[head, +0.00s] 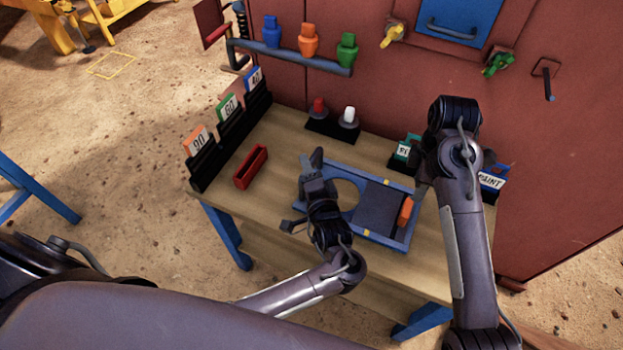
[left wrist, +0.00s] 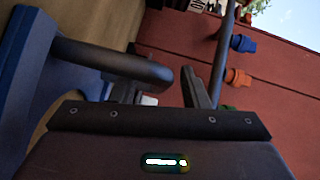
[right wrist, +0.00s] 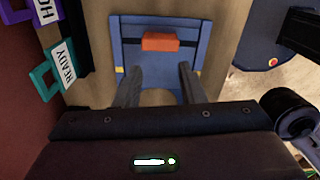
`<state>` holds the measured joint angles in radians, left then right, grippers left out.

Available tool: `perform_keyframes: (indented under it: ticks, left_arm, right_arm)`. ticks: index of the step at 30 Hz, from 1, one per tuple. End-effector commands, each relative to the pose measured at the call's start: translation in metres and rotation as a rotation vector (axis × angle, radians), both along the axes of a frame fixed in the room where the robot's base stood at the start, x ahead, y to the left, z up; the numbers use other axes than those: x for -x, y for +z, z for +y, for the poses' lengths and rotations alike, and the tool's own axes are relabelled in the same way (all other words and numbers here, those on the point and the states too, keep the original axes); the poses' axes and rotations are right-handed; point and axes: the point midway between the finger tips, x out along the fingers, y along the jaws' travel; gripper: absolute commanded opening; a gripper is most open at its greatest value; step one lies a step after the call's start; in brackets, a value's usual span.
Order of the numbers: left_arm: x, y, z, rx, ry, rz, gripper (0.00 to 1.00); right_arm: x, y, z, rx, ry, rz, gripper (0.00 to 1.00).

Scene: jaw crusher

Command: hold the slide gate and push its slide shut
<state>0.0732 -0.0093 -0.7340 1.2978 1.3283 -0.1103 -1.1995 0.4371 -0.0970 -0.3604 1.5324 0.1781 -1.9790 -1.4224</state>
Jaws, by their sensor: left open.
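The slide gate lies on the table: a blue frame (head: 375,238) with yellow marks, a dark slide plate (head: 378,207) and an orange handle block (head: 405,212) toward its right end. Left of the plate, a round opening shows wood. My left gripper (head: 302,190) is open at the gate's left end. In the left wrist view a dark round bar (left wrist: 115,62) stands out from a blue part close to the fingers; I cannot tell whether they touch it. My right gripper (right wrist: 158,85) is open and empty above the gate, with the orange block (right wrist: 160,42) beyond its fingertips.
A red tray (head: 251,167) and a black rack with numbered cards (head: 228,108) stand at the table's left. Red and white knobs (head: 348,116) stand at the back. Tagged holders (head: 405,150) are near the right arm. The dark red machine wall (head: 400,85) closes the back.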

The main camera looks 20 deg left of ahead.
Motion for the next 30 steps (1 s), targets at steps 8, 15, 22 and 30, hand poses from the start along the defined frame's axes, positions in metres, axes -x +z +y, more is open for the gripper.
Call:
perform_keyframes:
  ticks: [8,15,22,30]
  left_arm:
    - [-0.0027,-0.0008,0.0025,0.001,0.001,0.001,0.41]
    - [-0.0025,-0.0007,0.0024,0.000,0.001,0.000,0.17]
    - [-0.0024,-0.0009,0.0022,0.001,0.001,0.001,0.00]
    - [-0.0022,-0.0010,0.0021,0.001,0.000,0.001,0.00]
  right_arm:
    - [0.0000,0.0000,0.0000,0.000,0.000,0.000,0.36]
    - [0.0000,0.0000,0.0000,0.000,0.000,0.000,0.36]
    - [0.0000,0.0000,0.0000,0.000,0.000,0.000,0.36]
    - [0.0000,0.0000,0.0000,0.000,0.000,0.000,0.36]
